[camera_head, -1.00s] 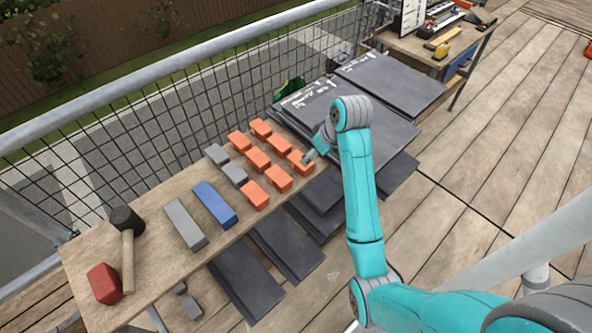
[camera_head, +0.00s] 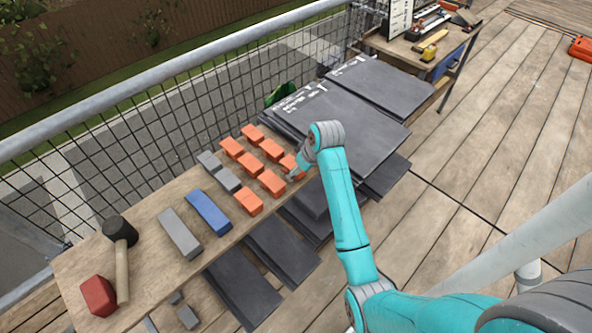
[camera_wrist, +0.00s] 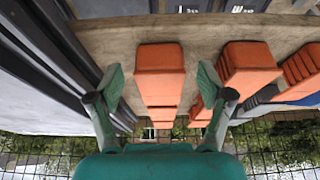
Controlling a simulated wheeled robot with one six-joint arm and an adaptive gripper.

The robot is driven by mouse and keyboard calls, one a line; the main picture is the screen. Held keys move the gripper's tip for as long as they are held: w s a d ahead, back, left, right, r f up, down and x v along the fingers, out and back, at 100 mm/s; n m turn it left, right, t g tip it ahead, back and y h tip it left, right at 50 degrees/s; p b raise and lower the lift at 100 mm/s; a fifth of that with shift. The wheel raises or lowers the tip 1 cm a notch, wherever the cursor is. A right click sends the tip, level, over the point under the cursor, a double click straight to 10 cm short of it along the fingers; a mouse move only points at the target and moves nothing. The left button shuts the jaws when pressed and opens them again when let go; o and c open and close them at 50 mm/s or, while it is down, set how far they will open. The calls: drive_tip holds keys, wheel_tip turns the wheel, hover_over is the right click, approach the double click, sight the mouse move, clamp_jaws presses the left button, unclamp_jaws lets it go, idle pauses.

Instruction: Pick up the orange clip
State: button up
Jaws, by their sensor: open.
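Several orange clips lie in rows on the wooden bench. In the head view, my gripper (camera_head: 294,173) is at the right end of these rows, by the near edge of the rightmost orange clip (camera_head: 289,162), which it partly covers. In the wrist view, my gripper (camera_wrist: 162,78) is open, with one finger to each side of an orange clip (camera_wrist: 160,72) in the picture. Another orange clip (camera_wrist: 250,66) lies just right of the right finger. No clip is visibly held. I cannot tell whether the fingers touch the clip or hover above it.
Dark tiles (camera_head: 340,122) are stacked right of the clips. Grey blocks (camera_head: 180,234), a blue block (camera_head: 209,213), a black-headed mallet (camera_head: 120,232) and a red block (camera_head: 98,296) lie left on the bench (camera_head: 150,262). A mesh railing (camera_head: 110,150) runs behind.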

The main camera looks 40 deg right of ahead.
drive_tip(key=shift+w+f, duration=0.1)
drive_tip(key=shift+f, duration=0.25)
drive_tip(key=shift+c, duration=0.2)
drive_tip(key=c, duration=1.2)
drive_tip(key=shift+o, duration=0.2)
wheel_tip(320, 180, up, 10)
drive_tip(key=shift+r, duration=0.1)
